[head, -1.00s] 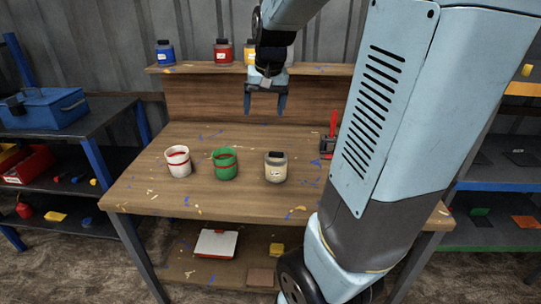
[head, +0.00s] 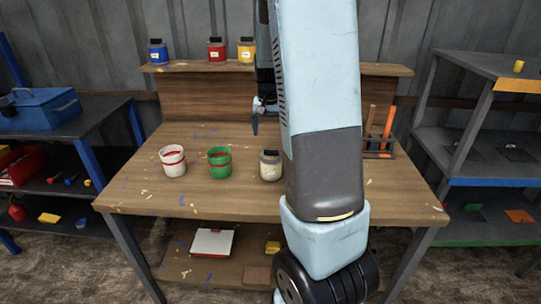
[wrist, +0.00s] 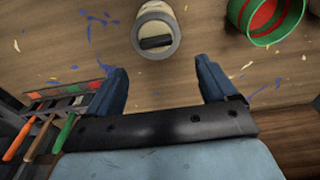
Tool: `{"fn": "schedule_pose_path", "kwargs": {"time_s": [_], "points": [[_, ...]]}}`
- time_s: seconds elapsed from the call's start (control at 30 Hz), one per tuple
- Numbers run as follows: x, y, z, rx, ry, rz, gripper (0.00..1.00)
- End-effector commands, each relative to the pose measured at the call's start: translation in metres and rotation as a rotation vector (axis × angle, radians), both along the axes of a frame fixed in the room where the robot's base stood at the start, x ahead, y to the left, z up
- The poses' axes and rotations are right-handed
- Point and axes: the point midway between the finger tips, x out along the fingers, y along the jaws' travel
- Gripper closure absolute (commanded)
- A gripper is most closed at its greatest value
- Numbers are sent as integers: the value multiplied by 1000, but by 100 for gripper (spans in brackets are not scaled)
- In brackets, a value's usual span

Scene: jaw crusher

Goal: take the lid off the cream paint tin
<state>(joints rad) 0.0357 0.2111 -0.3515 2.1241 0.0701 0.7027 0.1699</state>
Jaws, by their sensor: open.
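The cream paint tin (head: 270,167) stands upright on the wooden workbench (head: 150,190), right of the green pot. A dark bar or handle lies across its top, on the lid (wrist: 155,42). In the wrist view the cream tin (wrist: 150,12) is at the top centre, beyond my fingertips and apart from them. My gripper (wrist: 160,75) is open and empty. In the head view my gripper (head: 255,122) hangs above the back of the bench, behind the tin, partly hidden by my arm.
A green pot (head: 220,164) and a white pot (head: 173,162) with red inside stand left of the tin. A tool rack (head: 379,148) with orange-handled tools stands at the right. Blue, red and yellow jars (head: 247,50) line the back shelf.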

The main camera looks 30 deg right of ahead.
Motion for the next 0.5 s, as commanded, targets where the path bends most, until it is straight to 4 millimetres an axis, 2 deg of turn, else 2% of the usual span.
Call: {"fn": "schedule_pose_path", "kwargs": {"time_s": [0.1,0.37,0.5], "points": [[1,-1,-16,1,2,0,15],[2,-2,-31,0,1,1,15],[-1,-4,-49,1,3,0,15]]}}
